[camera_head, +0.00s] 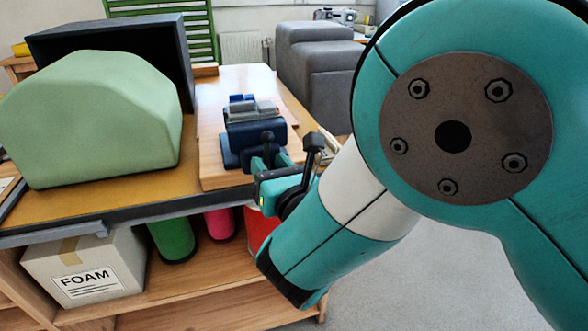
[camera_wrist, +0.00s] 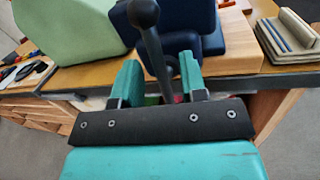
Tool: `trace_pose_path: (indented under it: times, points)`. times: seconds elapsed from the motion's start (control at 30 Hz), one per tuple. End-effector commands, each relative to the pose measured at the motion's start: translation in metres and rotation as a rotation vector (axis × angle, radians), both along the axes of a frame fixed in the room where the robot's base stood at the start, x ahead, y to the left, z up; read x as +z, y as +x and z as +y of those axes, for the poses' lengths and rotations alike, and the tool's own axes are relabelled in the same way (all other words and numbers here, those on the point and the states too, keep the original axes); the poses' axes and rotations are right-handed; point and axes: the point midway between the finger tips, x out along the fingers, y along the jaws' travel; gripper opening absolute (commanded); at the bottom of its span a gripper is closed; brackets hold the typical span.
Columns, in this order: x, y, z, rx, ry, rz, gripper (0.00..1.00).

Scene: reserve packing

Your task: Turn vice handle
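The dark blue vice (camera_head: 245,125) stands on a wooden board on the bench; its body also shows in the wrist view (camera_wrist: 225,45). The vice handle (camera_head: 267,137) is a dark rod with a round knob. In the wrist view the handle (camera_wrist: 151,40) leans slightly, knob at upper left, and its rod runs down between my fingers. My gripper (camera_head: 268,164) is at the front of the vice. In the wrist view my gripper (camera_wrist: 158,80) is open, with a gap on both sides of the rod. The rod's lower end is partly hidden.
A pale green padded block (camera_head: 90,120) and a dark open box (camera_head: 115,40) fill the bench's left side. Below are a FOAM carton (camera_head: 85,270), a green roll (camera_head: 172,240) and a red bin (camera_head: 260,228). Grey upholstered furniture (camera_head: 320,75) stands behind.

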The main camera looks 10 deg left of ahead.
Motion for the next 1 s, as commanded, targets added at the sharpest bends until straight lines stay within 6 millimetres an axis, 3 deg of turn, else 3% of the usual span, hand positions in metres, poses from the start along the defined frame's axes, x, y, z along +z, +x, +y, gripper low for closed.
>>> trace_pose_path:
  times: [0.47,0.87,1.0]
  points:
    - [-0.014,-0.046,-0.039,0.002,0.001,-0.001,0.39]
    - [-0.020,-0.114,-0.096,0.006,0.004,0.000,0.39]
    - [-0.015,-0.118,-0.103,-0.008,0.014,-0.002,0.39]
